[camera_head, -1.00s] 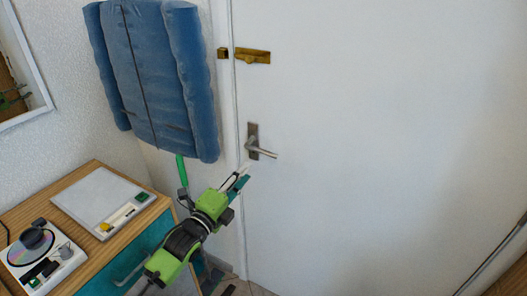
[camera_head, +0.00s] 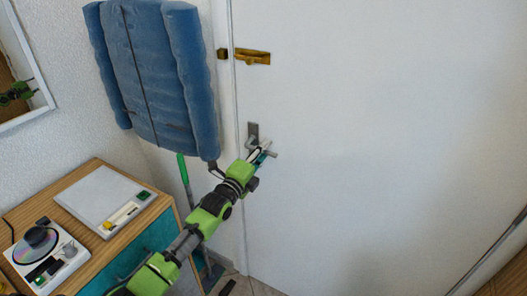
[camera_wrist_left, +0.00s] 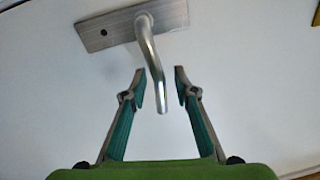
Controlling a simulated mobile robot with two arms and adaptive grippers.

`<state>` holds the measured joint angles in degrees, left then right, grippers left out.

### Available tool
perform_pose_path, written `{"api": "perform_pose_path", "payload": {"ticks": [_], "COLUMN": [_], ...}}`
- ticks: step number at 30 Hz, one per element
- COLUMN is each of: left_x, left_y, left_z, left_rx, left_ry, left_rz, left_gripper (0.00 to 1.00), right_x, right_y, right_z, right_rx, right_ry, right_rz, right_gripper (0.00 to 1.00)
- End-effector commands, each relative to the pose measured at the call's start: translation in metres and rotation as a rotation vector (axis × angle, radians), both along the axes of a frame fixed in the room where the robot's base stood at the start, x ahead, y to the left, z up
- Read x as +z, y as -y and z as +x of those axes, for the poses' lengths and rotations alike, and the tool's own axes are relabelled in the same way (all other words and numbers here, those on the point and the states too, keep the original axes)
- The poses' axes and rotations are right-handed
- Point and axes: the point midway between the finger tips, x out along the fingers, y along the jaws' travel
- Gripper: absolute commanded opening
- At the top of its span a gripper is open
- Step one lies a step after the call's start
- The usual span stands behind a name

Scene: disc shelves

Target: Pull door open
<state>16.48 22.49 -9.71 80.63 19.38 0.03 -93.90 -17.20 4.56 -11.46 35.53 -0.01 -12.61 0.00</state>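The white door (camera_head: 380,140) fills the right of the head view and looks closed. Its metal lever handle (camera_head: 270,153) sits on a small plate near the door's left edge. In the left wrist view the handle (camera_wrist_left: 152,60) bends out from its plate (camera_wrist_left: 100,32), and its free end lies between my fingertips. My left gripper (camera_head: 262,154) is at the handle. It also shows in the left wrist view (camera_wrist_left: 161,88), open, with a gap on each side of the lever. My right gripper is not in view.
A brass latch (camera_head: 252,56) is on the door above the handle. A blue padded item (camera_head: 155,75) hangs on the wall to the left. A wooden-topped cabinet (camera_head: 75,205) with a disc player (camera_head: 45,258) and a white device (camera_head: 105,198) stands at lower left.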

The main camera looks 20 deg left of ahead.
Motion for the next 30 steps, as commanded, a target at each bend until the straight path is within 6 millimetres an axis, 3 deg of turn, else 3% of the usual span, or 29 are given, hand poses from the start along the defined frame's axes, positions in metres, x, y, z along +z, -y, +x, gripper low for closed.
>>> {"api": "perform_pose_path", "payload": {"ticks": [3,6,7,19,30], "left_x": [0.000,0.000,0.000,-0.004,-0.023], "left_y": [0.000,0.000,0.000,0.000,-0.003], "left_z": [0.000,0.000,0.000,0.000,0.000], "left_rx": [0.000,0.000,0.000,0.000,0.002], "left_ry": [0.000,0.000,0.000,0.003,0.025], "left_rz": [0.000,-0.001,0.000,0.042,0.289], "left_gripper": [0.27,0.01,0.00,0.00,0.00], "right_x": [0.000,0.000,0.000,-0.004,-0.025], "right_y": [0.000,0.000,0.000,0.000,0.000], "right_z": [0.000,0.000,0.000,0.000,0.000], "right_rx": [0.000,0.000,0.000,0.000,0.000], "right_ry": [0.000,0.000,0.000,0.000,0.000], "right_rz": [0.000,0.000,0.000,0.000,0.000], "right_gripper": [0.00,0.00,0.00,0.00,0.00]}}
